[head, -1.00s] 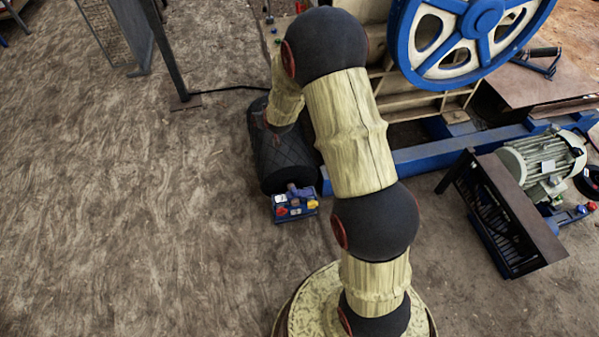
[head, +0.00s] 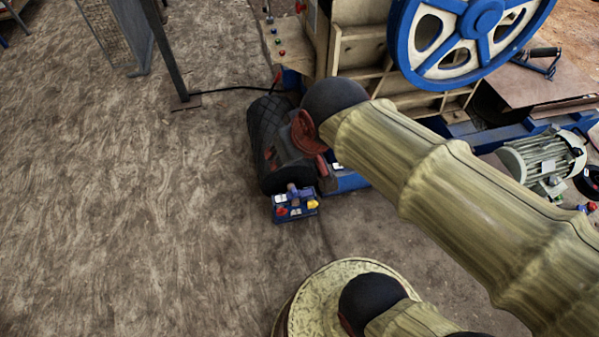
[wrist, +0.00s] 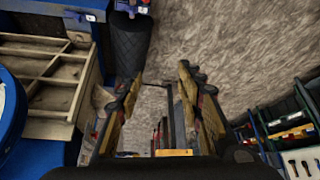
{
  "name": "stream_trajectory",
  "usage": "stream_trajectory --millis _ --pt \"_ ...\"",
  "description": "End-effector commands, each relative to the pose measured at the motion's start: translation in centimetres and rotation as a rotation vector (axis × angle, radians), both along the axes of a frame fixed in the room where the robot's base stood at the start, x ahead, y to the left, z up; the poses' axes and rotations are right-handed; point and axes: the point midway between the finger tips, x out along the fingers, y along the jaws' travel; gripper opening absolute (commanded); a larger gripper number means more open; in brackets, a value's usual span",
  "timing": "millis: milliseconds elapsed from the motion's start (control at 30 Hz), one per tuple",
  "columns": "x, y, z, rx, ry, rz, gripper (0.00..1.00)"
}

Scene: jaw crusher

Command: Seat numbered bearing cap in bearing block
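My gripper (wrist: 160,76) shows in the wrist view with its two wooden-looking fingers apart. I see nothing held in the gap between them. I cannot pick out the numbered bearing cap or the bearing block in either view.
A grey motor (head: 545,158) stands to the right. Racks with coloured bins (wrist: 292,135) show at right in the wrist view.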

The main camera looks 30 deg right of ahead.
Motion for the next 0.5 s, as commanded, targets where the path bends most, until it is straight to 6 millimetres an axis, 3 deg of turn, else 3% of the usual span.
stream_trajectory --millis 100,200,500 --pt "-3.6 0.3 0.1 0.0 0.02 0.01 0.37" --pt "-5.2 0.5 0.0 0.0 0.033 0.015 0.37" --pt "-5.9 0.5 -0.1 0.0 0.042 0.016 0.37"
